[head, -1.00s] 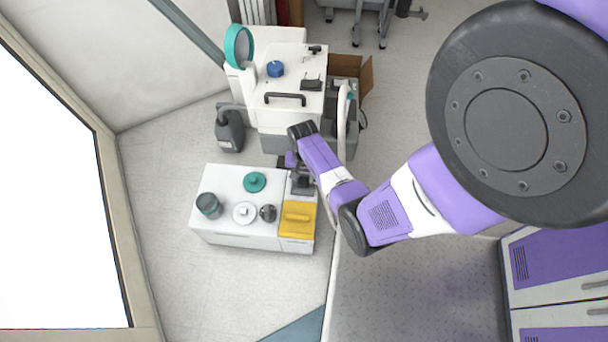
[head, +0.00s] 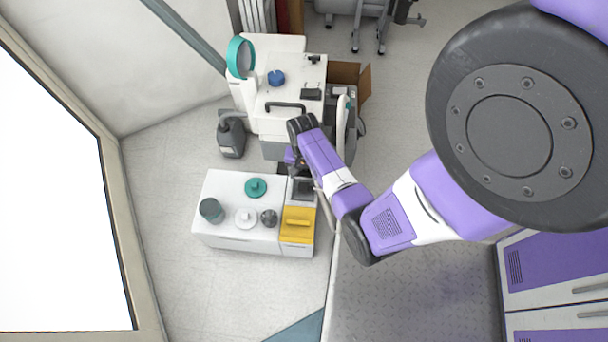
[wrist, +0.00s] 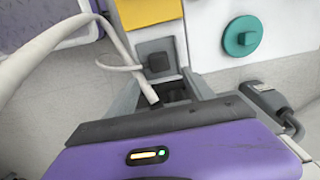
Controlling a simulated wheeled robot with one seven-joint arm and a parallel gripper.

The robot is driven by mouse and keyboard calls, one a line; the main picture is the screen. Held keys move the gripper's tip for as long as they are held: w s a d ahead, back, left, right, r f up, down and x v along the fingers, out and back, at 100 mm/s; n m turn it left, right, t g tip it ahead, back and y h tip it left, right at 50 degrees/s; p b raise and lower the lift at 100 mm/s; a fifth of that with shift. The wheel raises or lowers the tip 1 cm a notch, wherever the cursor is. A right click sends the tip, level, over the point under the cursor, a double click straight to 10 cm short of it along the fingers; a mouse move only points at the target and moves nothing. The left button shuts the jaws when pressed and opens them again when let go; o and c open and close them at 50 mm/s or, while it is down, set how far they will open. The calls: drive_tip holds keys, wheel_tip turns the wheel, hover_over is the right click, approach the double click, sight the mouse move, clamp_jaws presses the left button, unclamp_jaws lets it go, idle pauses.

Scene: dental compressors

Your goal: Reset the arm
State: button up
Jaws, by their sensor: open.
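My arm reaches from the right side of the head view over to the gap between the white compressor unit (head: 285,112) and the low white cabinet (head: 225,238). My gripper (head: 296,162) is near the cabinet's back right corner, partly hidden by my own wrist. In the wrist view its purple body fills the bottom, and my gripper (wrist: 178,92) is open with nothing visibly held. A grey square fitting (wrist: 156,58) and a pale hose (wrist: 112,40) lie beyond it.
A dark jug (head: 231,138) stands left of the compressor unit. Floor left of the cabinet is clear.

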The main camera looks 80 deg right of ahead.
drive_tip(key=shift+r, duration=0.6)
drive_tip(key=a+r+n+t+h, duration=0.2)
drive_tip(key=a+n+t, duration=0.15)
drive_tip(key=a, duration=0.55)
drive_tip(key=a+r+n+t+h, duration=0.25)
drive_tip(key=a+n, duration=0.25)
drive_tip(key=a, duration=0.3)
drive_tip(key=s+a+r+n+t+y, duration=0.1)
drive_tip(key=s+a+r+n+t, duration=0.15)
drive_tip(key=a+r, duration=0.55)
drive_tip(key=s+a+r+n+t+y, duration=0.1)
drive_tip(key=s+a+r+n+t, duration=0.2)
drive_tip(key=r, duration=0.8)
drive_tip(key=a+r+n+t+y, duration=0.25)
drive_tip(key=a+r, duration=0.25)
drive_tip(key=r, duration=0.6)
wheel_tip(320, 180, up, 18)
drive_tip(key=p, duration=1.6)
drive_tip(key=shift+d+r+t, duration=0.15)
drive_tip(key=shift+d+t, duration=0.15)
drive_tip(key=shift+t, duration=0.1)
